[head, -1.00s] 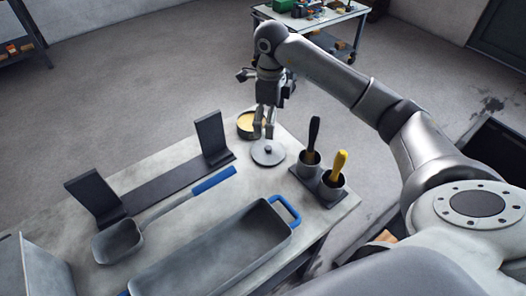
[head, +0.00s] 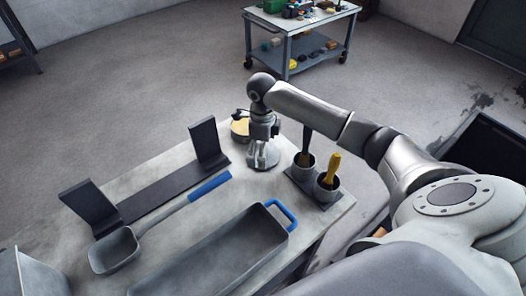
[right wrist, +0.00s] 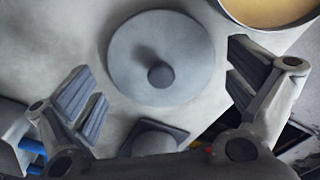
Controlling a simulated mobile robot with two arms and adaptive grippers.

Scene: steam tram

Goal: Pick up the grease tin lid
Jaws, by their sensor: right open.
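The grease tin lid (right wrist: 185,45) is a round grey disc with a small knob (right wrist: 161,74), lying flat on the table. In the right wrist view it lies between and just beyond my right gripper's open fingers (right wrist: 160,100), apart from both. In the head view my right gripper (head: 262,160) is directly over the lid (head: 270,165) and hides most of it. The open grease tin (head: 240,128), filled with yellowish grease (right wrist: 270,8), stands beside the lid at the table's far edge. My left gripper is not in view.
A twin cup holder (head: 316,188) with a black-handled and a yellow-handled tool stands right of the lid. A dark bracket (head: 150,185), a blue-handled shovel (head: 115,250) and a grey tray with blue handle (head: 215,255) lie nearer. A cart (head: 300,45) stands behind.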

